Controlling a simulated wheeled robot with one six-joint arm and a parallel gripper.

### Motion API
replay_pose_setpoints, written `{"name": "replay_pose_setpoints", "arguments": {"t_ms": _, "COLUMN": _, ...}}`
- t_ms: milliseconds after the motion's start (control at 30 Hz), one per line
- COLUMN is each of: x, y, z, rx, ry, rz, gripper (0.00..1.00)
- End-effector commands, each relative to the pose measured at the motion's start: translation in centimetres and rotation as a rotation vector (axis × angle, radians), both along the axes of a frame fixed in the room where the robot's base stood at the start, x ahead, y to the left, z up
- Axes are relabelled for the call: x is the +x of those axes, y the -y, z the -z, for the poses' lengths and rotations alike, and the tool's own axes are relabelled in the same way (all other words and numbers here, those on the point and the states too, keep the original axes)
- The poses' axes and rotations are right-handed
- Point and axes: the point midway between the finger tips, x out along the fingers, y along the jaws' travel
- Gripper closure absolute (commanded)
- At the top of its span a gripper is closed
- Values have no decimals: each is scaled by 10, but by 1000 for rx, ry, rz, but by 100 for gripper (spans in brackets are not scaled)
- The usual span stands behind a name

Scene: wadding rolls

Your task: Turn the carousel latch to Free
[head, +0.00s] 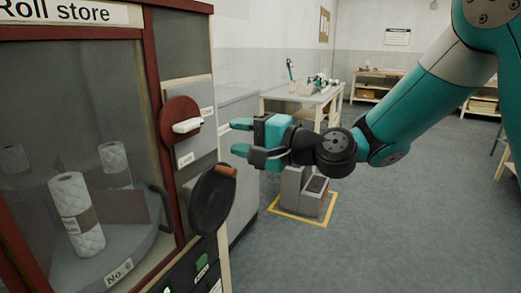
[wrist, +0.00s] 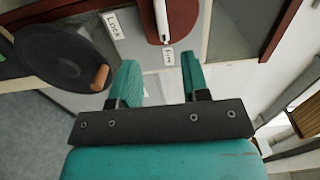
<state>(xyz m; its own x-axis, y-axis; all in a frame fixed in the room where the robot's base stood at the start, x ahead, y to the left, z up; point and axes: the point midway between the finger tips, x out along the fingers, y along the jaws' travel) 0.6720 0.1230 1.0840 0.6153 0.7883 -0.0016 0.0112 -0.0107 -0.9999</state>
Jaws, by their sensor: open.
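The carousel latch is a white handle (head: 187,126) on a dark red round plate (head: 168,112), fixed to a grey panel of the roll store. The handle lies nearly level, its tip pointing right, close beside the Free label (head: 207,112). The Lock label (head: 186,160) is below the plate. In the wrist view the handle (wrist: 161,20) points towards the Free label (wrist: 168,57), with the Lock label (wrist: 113,25) off to the left; its upper part is cut off. My gripper (head: 240,137) is open and empty, right of the handle and apart from it.
A black handwheel (head: 207,205) with a brown knob (head: 225,171) sticks out below the latch, close to my gripper. Wadding rolls (head: 75,213) stand on the carousel behind the cabinet's glass. A bench (head: 300,94) stands farther back. The floor on the right is clear.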

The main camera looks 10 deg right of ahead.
Motion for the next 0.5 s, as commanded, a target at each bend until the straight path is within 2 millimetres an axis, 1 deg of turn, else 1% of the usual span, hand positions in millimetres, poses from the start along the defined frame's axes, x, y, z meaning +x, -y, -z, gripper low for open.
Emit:
{"name": "replay_pose_setpoints", "arguments": {"t_ms": 33, "x": -6, "y": 10, "z": 3, "rx": 1, "ry": -1, "rz": 5, "gripper": 57}}
{"name": "replay_pose_setpoints", "arguments": {"t_ms": 200, "x": -21, "y": 28, "z": 1, "rx": -1, "ry": -1, "rz": 2, "gripper": 57}}
{"name": "replay_pose_setpoints", "arguments": {"t_ms": 333, "x": -26, "y": 33, "z": 0, "rx": 1, "ry": 1, "rz": 0, "gripper": 57}}
{"name": "replay_pose_setpoints", "arguments": {"t_ms": 500, "x": -27, "y": 34, "z": 0, "rx": -1, "ry": 1, "rz": -1, "gripper": 57}}
